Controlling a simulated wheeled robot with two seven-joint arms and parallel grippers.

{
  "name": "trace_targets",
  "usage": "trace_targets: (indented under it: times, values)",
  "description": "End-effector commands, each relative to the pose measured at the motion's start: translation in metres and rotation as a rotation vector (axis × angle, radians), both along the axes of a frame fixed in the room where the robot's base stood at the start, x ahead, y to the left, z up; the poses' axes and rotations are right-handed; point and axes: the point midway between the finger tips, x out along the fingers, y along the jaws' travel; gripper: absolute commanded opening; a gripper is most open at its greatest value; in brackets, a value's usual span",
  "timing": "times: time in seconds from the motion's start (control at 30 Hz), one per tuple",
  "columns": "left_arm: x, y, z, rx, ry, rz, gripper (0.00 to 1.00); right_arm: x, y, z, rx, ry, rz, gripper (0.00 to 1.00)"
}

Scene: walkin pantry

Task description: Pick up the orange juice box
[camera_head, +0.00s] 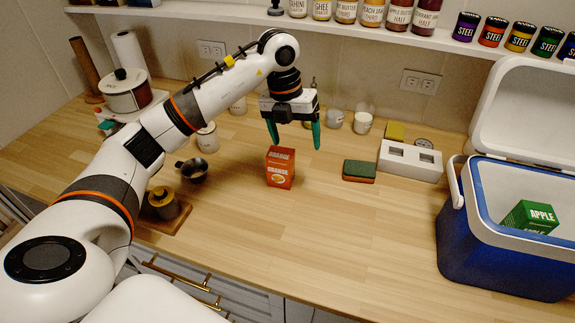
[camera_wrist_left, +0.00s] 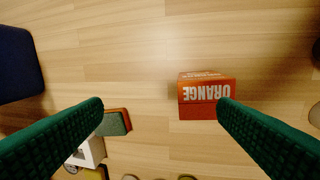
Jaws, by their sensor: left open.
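The orange juice box (camera_head: 280,168) stands upright on the wooden counter, in the middle of the head view. It is a small orange-red carton with "ORANGE" on it. In the left wrist view the box (camera_wrist_left: 206,96) lies between the fingers in the picture, nearer the right-hand finger. My left gripper (camera_head: 294,140) is open and empty, with green fingers pointing down above and behind the box. It also shows in the left wrist view (camera_wrist_left: 160,108), with the fingers wide apart. My right gripper is not in view.
A green-and-brown sponge (camera_head: 359,171) and a white block with holes (camera_head: 410,160) lie right of the box. A blue cooler (camera_head: 455,245) holding a green apple juice box (camera_head: 530,217) stands farther right. A dark cup (camera_head: 192,171) is left. The counter in front is clear.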

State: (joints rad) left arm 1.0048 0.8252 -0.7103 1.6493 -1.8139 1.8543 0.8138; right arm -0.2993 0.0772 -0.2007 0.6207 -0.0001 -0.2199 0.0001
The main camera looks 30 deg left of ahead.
Motion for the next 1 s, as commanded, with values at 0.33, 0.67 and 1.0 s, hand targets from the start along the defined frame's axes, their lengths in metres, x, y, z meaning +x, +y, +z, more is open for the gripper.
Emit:
trace_targets:
  times: [0.33, 0.67, 1.0]
  values:
    - [-0.008, 0.049, -0.004, 0.183, 0.062, 0.107, 0.82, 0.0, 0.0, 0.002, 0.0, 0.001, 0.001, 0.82]
    - [-0.007, 0.048, -0.05, 0.179, 0.057, 0.104, 0.82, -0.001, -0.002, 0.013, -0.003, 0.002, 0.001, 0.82]
    - [-0.006, 0.039, -0.09, 0.177, 0.059, 0.105, 0.82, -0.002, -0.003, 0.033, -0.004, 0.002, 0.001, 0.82]
